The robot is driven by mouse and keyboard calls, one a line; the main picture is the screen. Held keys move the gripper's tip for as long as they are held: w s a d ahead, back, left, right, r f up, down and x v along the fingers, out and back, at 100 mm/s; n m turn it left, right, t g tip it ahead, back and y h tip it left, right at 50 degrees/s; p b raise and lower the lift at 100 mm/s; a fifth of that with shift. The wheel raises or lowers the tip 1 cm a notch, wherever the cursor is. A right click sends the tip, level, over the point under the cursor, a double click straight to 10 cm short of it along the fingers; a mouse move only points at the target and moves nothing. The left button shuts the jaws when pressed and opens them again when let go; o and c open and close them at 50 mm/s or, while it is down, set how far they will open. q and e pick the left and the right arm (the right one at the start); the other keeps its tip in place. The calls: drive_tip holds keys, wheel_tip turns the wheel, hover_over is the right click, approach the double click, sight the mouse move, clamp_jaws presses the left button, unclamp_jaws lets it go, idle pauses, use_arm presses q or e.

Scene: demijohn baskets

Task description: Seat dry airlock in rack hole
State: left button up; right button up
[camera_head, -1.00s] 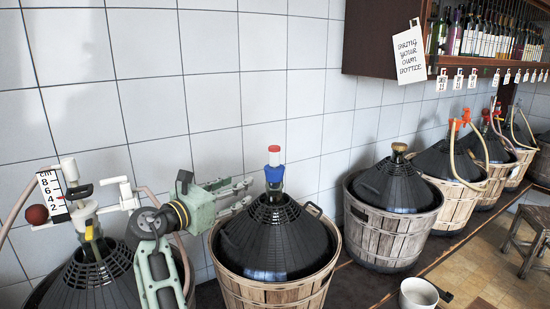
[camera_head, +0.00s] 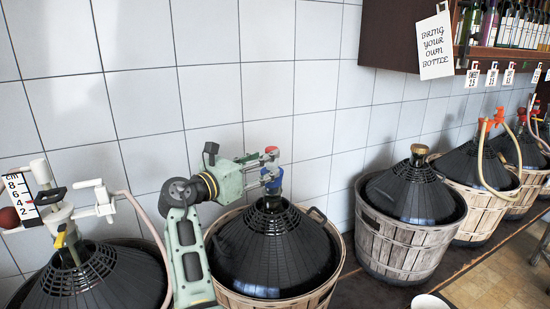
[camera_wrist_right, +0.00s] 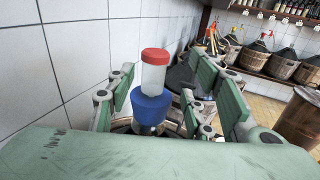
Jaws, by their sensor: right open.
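The airlock, with a red cap, a clear body and a blue lower part (camera_head: 273,184), stands upright in the neck of a black-topped demijohn (camera_head: 268,250) in a wooden basket. It also shows in the right wrist view (camera_wrist_right: 152,105). My right gripper (camera_head: 266,167) is at the airlock's height, coming from the left. In the right wrist view my right gripper (camera_wrist_right: 160,88) is open, with its fingers on either side of the airlock. Gaps to the fingers are visible there. My left gripper is not in view. I cannot make out a rack hole.
A left demijohn (camera_head: 98,280) carries a white valve fitting and hose, beside a cm scale (camera_head: 22,197). More basketed demijohns, including a near one (camera_head: 413,190), line the bench to the right. The tiled wall (camera_head: 230,100) is close behind.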

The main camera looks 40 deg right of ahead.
drive_tip(key=d+p, duration=0.1)
drive_tip(key=d, duration=0.1)
drive_tip(key=w+d, duration=0.1)
drive_tip(key=d, duration=0.2)
drive_tip(key=shift+w+d+f+p, duration=0.1)
drive_tip(key=shift+p, duration=0.3)
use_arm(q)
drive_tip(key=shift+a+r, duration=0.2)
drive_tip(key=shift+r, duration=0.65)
use_arm(e)
drive_tip(key=c, duration=1)
